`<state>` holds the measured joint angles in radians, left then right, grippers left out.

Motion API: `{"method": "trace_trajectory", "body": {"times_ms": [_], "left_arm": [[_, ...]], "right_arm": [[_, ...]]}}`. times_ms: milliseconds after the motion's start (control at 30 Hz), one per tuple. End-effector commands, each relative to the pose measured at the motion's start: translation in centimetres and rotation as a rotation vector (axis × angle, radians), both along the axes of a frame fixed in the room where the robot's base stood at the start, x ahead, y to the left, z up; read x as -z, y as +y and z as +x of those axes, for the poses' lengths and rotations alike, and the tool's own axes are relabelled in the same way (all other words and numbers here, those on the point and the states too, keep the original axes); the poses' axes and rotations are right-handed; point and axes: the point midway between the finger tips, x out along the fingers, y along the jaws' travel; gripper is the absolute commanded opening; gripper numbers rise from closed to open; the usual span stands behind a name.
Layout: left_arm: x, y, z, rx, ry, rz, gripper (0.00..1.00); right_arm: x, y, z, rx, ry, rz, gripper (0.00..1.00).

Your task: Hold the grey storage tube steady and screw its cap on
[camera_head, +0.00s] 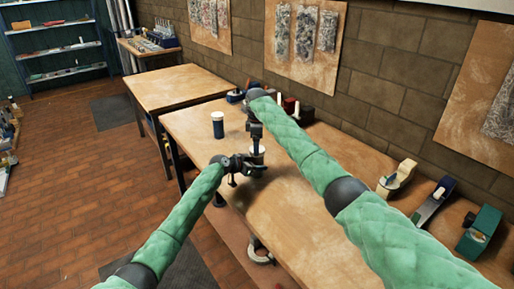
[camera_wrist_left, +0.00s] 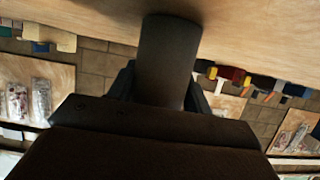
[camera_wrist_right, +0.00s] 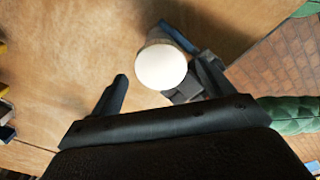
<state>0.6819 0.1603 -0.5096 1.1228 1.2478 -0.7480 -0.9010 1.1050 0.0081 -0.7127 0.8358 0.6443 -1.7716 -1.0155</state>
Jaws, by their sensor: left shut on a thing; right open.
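The grey storage tube (camera_wrist_left: 165,58) is a dark grey cylinder in the left wrist view, between my left gripper's fingers (camera_wrist_left: 160,90). In the head view my left gripper (camera_head: 246,164) is shut on it above the table, and the tube (camera_head: 257,151) is mostly hidden. In the right wrist view a round white top (camera_wrist_right: 162,67) faces the camera beside the left fingers. I cannot tell whether it is the cap or the tube's end. My right gripper (camera_wrist_right: 162,87) is open, its fingers on either side of and short of that top. No separate cap is clearly visible.
Tools and small machines (camera_head: 397,178) line the wall side. The table's middle is clear. A second table (camera_head: 180,87) stands beyond.

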Motion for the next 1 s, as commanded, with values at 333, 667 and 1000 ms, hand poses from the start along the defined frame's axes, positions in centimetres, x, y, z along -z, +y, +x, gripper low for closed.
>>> {"method": "trace_trajectory", "body": {"times_ms": [333,667,1000], "left_arm": [[-0.1,0.0,0.0,-0.001,-0.001,-0.001,0.00],[-0.1,0.0,0.0,0.000,-0.001,-0.001,0.00],[-0.1,0.0,0.0,0.000,-0.001,-0.001,0.00]], "right_arm": [[-2.3,0.0,0.0,0.001,0.001,0.000,0.80],[-3.4,-0.2,0.4,0.002,-0.011,0.000,0.76],[-7.5,-2.8,2.0,-0.024,-0.065,-0.089,0.76]]}}
